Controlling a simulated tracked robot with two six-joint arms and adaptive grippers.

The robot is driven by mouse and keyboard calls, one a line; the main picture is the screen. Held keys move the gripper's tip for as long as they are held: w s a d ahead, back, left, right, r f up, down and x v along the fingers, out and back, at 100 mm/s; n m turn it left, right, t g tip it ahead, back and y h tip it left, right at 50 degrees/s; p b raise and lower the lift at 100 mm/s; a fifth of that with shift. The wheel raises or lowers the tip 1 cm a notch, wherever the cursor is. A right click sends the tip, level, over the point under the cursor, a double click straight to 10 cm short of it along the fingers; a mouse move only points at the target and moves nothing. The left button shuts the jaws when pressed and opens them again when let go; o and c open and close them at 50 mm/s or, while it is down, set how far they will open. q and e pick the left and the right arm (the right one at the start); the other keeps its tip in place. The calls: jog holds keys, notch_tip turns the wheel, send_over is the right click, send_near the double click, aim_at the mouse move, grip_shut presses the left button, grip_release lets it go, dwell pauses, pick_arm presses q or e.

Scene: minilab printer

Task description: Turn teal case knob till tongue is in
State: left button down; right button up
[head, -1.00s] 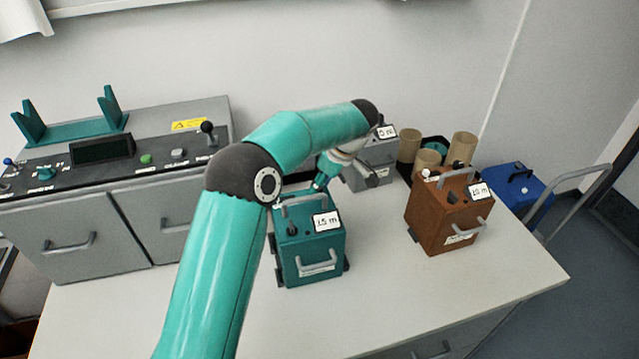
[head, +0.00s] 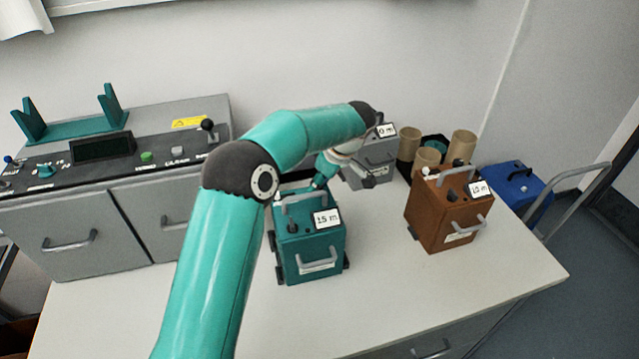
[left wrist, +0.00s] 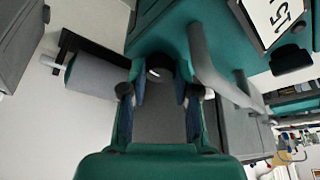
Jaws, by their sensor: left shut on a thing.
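The teal case (head: 310,248) stands on the white table, with a grey top handle, a front handle and a "15 m" label (head: 327,218). A dark knob (head: 292,228) is on the near part of its top. My left gripper (head: 316,185) reaches down to the far part of the case top, behind the handle. In the left wrist view its two fingers (left wrist: 160,97) are closed around a dark round knob (left wrist: 160,72), beside the grey handle (left wrist: 212,72). The fingers hide part of the knob. I cannot make out the tongue. My right gripper is not in view.
A brown case (head: 440,220) stands to the right, and a grey case (head: 370,160) behind. Cardboard tubes (head: 460,147) stand near the back edge. A grey machine (head: 110,220) fills the left. The table front is clear.

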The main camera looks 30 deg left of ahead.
pick_arm(q)
jog(key=m+b, duration=0.2)
jog(key=m+t+b, duration=0.1)
jog(key=b, duration=0.1)
jog(key=shift+s+f+m+t+b, duration=0.1)
jog(key=shift+f+m+t+b, duration=0.1)
jog(key=shift+m+t+b, duration=0.15)
jog(key=shift+r+m+t+b, duration=0.1)
jog(key=shift+m+t+b, duration=0.15)
jog(key=shift+m+b, duration=0.6)
jog(key=m+h+b, duration=0.1)
jog(key=m, duration=0.2)
jog(key=shift+s+a+t, duration=0.1)
jog(key=shift+t, duration=0.3)
jog(key=shift+r+m+t+h, duration=0.1)
jog(key=shift+m+t+h, duration=0.2)
jog(key=shift+m, duration=0.6)
jog(key=shift+s+a+r+m+h, duration=0.15)
jog(key=shift+m+h, duration=0.15)
jog(key=shift+m, duration=0.6)
jog(key=shift+m+t+h, duration=0.4)
jog(key=shift+m, duration=0.8)
jog(key=shift+a+m+h+p, duration=0.1)
jog(key=shift+m+h+p, duration=0.5)
jog(key=shift+m, duration=0.7)
